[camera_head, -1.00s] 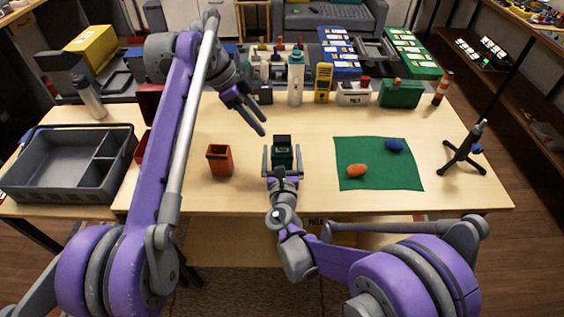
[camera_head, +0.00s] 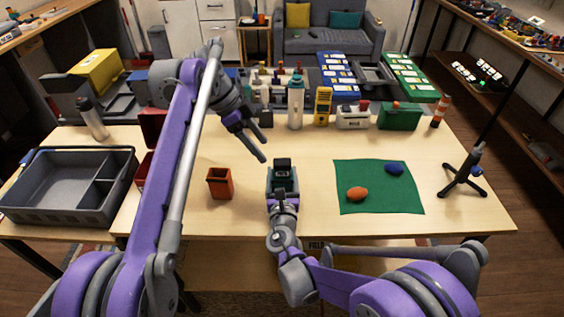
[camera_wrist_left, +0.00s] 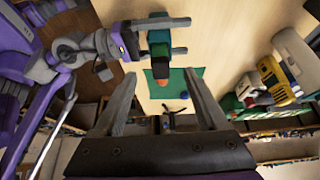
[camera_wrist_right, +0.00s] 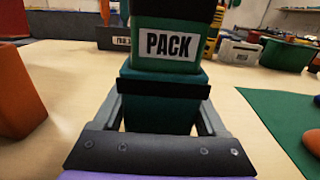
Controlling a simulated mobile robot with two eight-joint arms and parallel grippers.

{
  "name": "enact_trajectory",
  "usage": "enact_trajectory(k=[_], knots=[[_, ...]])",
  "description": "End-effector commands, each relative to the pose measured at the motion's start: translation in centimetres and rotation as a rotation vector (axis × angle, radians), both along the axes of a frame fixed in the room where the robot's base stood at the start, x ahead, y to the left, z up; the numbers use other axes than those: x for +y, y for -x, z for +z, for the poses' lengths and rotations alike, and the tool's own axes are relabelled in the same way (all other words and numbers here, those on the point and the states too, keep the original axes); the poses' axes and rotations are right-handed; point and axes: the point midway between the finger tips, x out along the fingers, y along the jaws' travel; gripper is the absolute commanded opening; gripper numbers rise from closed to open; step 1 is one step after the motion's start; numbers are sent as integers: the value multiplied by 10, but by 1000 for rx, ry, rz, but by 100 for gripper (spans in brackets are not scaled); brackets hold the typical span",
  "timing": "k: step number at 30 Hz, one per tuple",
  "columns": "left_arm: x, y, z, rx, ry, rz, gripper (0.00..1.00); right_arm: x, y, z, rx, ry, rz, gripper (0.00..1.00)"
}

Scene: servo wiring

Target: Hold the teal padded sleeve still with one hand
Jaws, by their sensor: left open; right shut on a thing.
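The teal padded sleeve (camera_wrist_right: 163,101) stands upright on the table, with a green pack labelled PACK (camera_wrist_right: 166,46) seated in its top. In the head view the sleeve (camera_head: 284,184) is at the table's front middle. My right gripper (camera_head: 283,192) is shut on the sleeve, one finger along each side. The left wrist view also shows the sleeve (camera_wrist_left: 159,37) between the right fingers. My left gripper (camera_head: 264,150) is open and empty, above the table behind and slightly left of the sleeve, apart from it.
An orange open-topped bin (camera_head: 220,183) stands left of the sleeve. A green mat (camera_head: 378,201) with an orange ovoid (camera_head: 357,194) and a blue one (camera_head: 394,168) lies to the right. A grey tray (camera_head: 40,215) is far left, a black tripod (camera_head: 463,178) right. Bottles and boxes line the back.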

Motion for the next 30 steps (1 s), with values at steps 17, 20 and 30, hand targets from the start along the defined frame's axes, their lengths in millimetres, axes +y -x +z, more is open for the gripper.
enact_trajectory(k=[17, 20, 30], knots=[[-35, 12, 21, 260, -262, 813, 92, 0, 0, 0, 0, 0, 0, 16], [-41, 14, 28, 274, -289, 991, 92, 0, 0, 0, 0, 0, 0, 16], [-55, 17, 48, 268, -288, 1459, 92, 0, 0, 0, 0, 0, 0, 16]])
